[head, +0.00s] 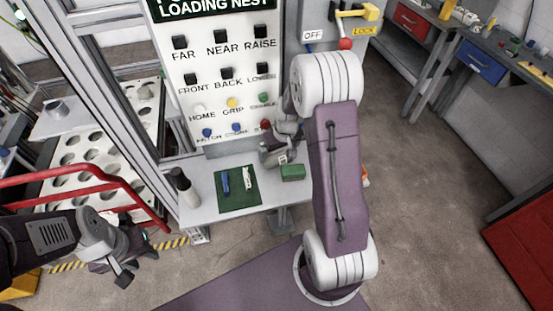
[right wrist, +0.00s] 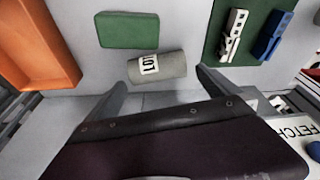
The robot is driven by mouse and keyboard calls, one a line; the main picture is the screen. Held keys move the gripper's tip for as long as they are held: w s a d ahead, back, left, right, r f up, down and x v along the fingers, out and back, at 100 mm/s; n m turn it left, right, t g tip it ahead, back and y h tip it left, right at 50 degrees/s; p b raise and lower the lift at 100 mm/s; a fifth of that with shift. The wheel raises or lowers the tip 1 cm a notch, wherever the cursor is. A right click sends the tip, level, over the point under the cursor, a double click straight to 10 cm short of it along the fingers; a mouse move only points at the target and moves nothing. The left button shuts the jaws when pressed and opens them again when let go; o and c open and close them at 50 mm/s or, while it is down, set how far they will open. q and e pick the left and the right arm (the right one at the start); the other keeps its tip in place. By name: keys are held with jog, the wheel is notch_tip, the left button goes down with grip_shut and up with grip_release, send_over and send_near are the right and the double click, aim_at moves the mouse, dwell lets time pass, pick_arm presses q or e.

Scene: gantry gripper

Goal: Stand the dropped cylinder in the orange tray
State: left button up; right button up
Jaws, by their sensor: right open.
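The orange tray (right wrist: 42,45) stands at the upper left of the right wrist view. In the head view my right arm hides most of it. My left gripper (head: 138,267) is empty, with its fingers apart, away from the shelf.
A green block (right wrist: 128,30) lies close beside the cylinder. A green mat (head: 239,203) carries a blue clip (head: 225,181) and a white clip (head: 247,179). A dark-topped bottle (head: 186,188) stands at the shelf's left end. The button panel (head: 215,95) rises behind the shelf.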

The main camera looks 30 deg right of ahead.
aim_at(278, 156)
jog(key=x, duration=0.4)
jog(key=shift+w+d+f, duration=0.1)
jog(key=shift+d+f, duration=0.15)
jog(key=shift+f, duration=0.05)
jog(key=shift+w+f, duration=0.25)
jog(key=shift+f, duration=0.05)
jog(key=shift+s+a+r, duration=0.1)
jog(key=c, duration=1.7)
jog(key=shift+r, duration=1.95)
jog(key=s+d+r, duration=0.2)
jog(key=s, duration=0.1)
jog(key=s+d+r+b, duration=0.1)
jog(key=s+d+r, duration=0.1)
jog(key=s, duration=0.1)
jog(key=s+d+r, duration=0.2)
jog(key=s+r, duration=0.1)
jog(key=s, duration=0.1)
jog(key=shift+r+b, duration=0.1)
jog(key=shift+b, duration=0.25)
jog(key=shift+d, duration=0.1)
